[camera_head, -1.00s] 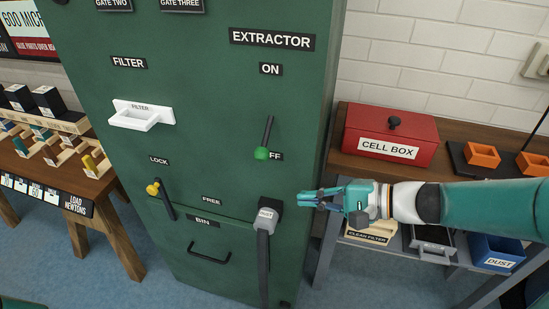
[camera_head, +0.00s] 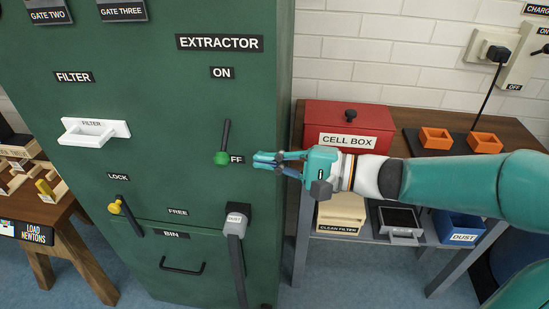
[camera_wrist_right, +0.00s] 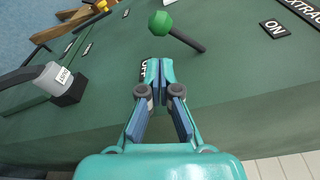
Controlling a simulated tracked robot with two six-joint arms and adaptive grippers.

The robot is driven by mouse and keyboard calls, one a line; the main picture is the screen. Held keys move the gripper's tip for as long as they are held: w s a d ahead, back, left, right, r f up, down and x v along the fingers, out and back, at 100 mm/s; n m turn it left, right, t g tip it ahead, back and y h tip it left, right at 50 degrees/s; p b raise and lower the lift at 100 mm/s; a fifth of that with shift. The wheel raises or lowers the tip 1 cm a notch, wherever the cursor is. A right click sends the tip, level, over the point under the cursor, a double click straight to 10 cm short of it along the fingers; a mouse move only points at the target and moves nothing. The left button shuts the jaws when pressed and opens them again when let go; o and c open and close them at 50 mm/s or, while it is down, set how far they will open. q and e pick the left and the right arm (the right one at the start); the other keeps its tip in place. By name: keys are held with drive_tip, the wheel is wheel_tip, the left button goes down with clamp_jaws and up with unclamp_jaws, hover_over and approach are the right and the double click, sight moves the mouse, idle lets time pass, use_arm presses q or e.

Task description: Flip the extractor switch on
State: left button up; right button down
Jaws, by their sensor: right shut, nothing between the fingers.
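The extractor switch (camera_head: 223,146) is a dark lever with a green knob on the green cabinet (camera_head: 150,60). Its knob is at the lower end, beside the partly covered OFF label (camera_head: 237,160); the ON label (camera_head: 222,73) is above. My right gripper (camera_head: 256,160) is shut and empty, just right of the knob, over part of the OFF label. In the right wrist view the green knob (camera_wrist_right: 160,23) lies beyond the shut fingertips (camera_wrist_right: 159,64), apart from them. My left gripper is not in view.
A grey dust hose (camera_head: 236,222) hangs below the switch. The white filter handle (camera_head: 94,131) and yellow-knobbed lock lever (camera_head: 125,214) are to the left. A red cell box (camera_head: 345,120) stands on the right bench, behind my right arm.

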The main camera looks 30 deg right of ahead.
sight(225, 142)
drive_tip(key=x, duration=0.6)
drive_tip(key=shift+w+a+p, duration=0.15)
drive_tip(key=shift+a+p, duration=0.05)
drive_tip(key=shift+p, duration=0.15)
drive_tip(key=shift+a, duration=0.2)
